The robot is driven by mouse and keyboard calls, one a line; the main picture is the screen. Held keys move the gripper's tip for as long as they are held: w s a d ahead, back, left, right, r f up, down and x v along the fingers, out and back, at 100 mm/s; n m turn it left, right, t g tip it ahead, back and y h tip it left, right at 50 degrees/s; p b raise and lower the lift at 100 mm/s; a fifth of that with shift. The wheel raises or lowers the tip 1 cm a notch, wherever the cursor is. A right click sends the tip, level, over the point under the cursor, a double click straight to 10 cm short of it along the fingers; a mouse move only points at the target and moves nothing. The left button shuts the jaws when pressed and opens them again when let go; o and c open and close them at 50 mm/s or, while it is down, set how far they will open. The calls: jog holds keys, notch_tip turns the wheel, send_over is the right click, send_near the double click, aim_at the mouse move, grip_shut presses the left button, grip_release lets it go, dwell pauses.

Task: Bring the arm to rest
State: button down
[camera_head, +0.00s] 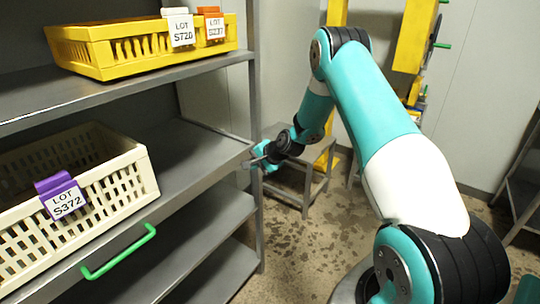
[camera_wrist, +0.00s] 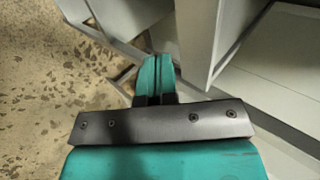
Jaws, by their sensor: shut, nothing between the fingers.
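My arm reaches from the lower right across the head view, with its teal and white links bent. My gripper (camera_head: 262,158) is at the far end of the arm, close to the right-hand end of the middle shelf. In the wrist view its two teal fingers (camera_wrist: 157,72) lie together, shut, with nothing seen between them. I cannot tell whether the gripper touches the shelf frame. A grey upright and shelf edges are just beyond and to the right of the fingers in the wrist view.
The grey shelf rack (camera_head: 200,160) fills the left. It holds a yellow crate (camera_head: 95,58) above and a cream crate (camera_head: 115,195) with a purple tag (camera_head: 60,194) below. A green handle (camera_head: 118,252) sticks out in front. A small grey stand (camera_head: 305,185) is behind my gripper. Wet-spotted floor (camera_head: 310,255) is open.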

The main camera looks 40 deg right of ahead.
jog(key=b+v, duration=0.1)
jog(key=v, duration=0.8)
jog(key=shift+d+r, duration=0.15)
jog(key=shift+r, duration=0.1)
jog(key=s+a+r+n+g+y, duration=0.15)
jog(key=s+a+r+n, duration=0.3)
jog(key=a, duration=0.55)
jog(key=s+a+r+n+g+y, duration=0.1)
jog(key=s+a+r+n+g, duration=0.35)
jog(key=a, duration=0.55)
jog(key=s+a+r+n+g, duration=0.1)
jog(key=s+a+r+n, duration=0.1)
jog(key=s, duration=0.5)
jog(key=s+a+r+n+g, duration=0.1)
jog(key=s+a+r+n, duration=0.1)
jog(key=s+a+n, duration=0.2)
jog(key=s+a+r+n+g+h, duration=0.1)
jog(key=s+a+r+n, duration=0.2)
jog(key=s+n, duration=0.3)
jog(key=s+a, duration=0.1)
jog(key=s, duration=0.4)
jog(key=shift+s+n, duration=0.25)
jog(key=shift+n, duration=0.05)
